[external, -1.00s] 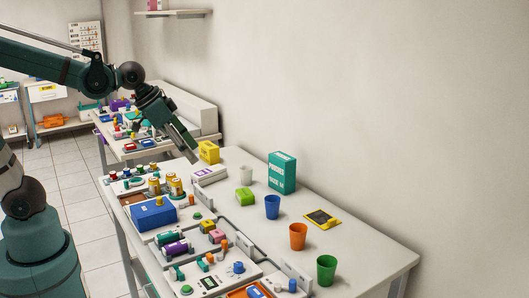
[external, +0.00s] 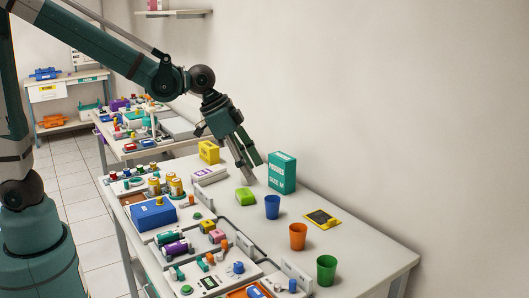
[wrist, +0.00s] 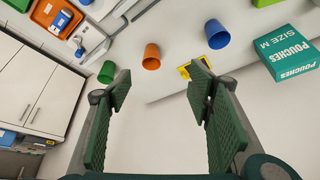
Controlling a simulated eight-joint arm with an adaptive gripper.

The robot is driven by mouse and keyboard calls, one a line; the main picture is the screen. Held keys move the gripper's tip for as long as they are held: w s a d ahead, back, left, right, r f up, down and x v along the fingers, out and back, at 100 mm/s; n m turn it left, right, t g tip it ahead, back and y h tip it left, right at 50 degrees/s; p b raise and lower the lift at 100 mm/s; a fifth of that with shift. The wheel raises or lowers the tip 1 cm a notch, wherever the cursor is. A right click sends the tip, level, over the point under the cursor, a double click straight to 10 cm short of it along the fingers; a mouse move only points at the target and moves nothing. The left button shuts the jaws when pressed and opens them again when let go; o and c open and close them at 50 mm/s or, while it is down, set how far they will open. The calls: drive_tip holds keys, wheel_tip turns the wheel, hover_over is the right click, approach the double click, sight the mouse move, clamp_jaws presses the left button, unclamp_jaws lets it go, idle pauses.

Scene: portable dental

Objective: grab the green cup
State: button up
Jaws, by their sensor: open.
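The green cup (external: 326,270) stands upright near the front right corner of the table, beside the orange cup (external: 298,236). In the wrist view the green cup (wrist: 106,72) is small, at the upper left beyond the left finger. My gripper (external: 250,170) is over the back part of the table, next to the teal pouches box (external: 282,172), well away from the green cup. In the wrist view my gripper (wrist: 160,92) has its two fingers wide apart with nothing between them.
A blue cup (external: 272,207) and a yellow-edged black pad (external: 321,219) lie between my gripper and the green cup. A low rail (external: 296,274) and a tray area with several small items are left of the cup. The table to its right is clear.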

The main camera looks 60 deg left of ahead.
drive_tip(key=w+d+f+m+p, duration=0.1)
drive_tip(key=w+d+f, duration=0.1)
drive_tip(key=d, duration=0.3)
drive_tip(key=w+d+f+m+g, duration=0.1)
drive_tip(key=d+f, duration=0.1)
drive_tip(key=d, duration=0.2)
drive_tip(key=w+d+f+m+p, duration=0.1)
drive_tip(key=w+d+f, duration=0.15)
drive_tip(key=d, duration=0.25)
drive_tip(key=m+g+h+p, duration=0.1)
drive_tip(key=m+p, duration=0.1)
approach(331, 281)
drive_tip(key=shift+w+a+r, duration=0.2)
drive_tip(key=shift+a+r, duration=0.25)
drive_tip(key=shift+a, duration=0.05)
drive_tip(key=shift+w+a+r, duration=0.15)
drive_tip(key=shift+a+r, duration=0.25)
drive_tip(key=shift+a, duration=0.1)
drive_tip(key=shift+b+x, duration=0.35)
drive_tip(key=shift+x, duration=0.9)
drive_tip(key=shift+f, duration=0.1)
drive_tip(key=shift+d+b+x, duration=0.2)
drive_tip(key=shift+b+x, duration=0.2)
drive_tip(key=shift+x, duration=2.15)
drive_tip(key=shift+s, duration=0.1)
drive_tip(key=shift+c, duration=0.5)
drive_tip(key=c, duration=0.7)
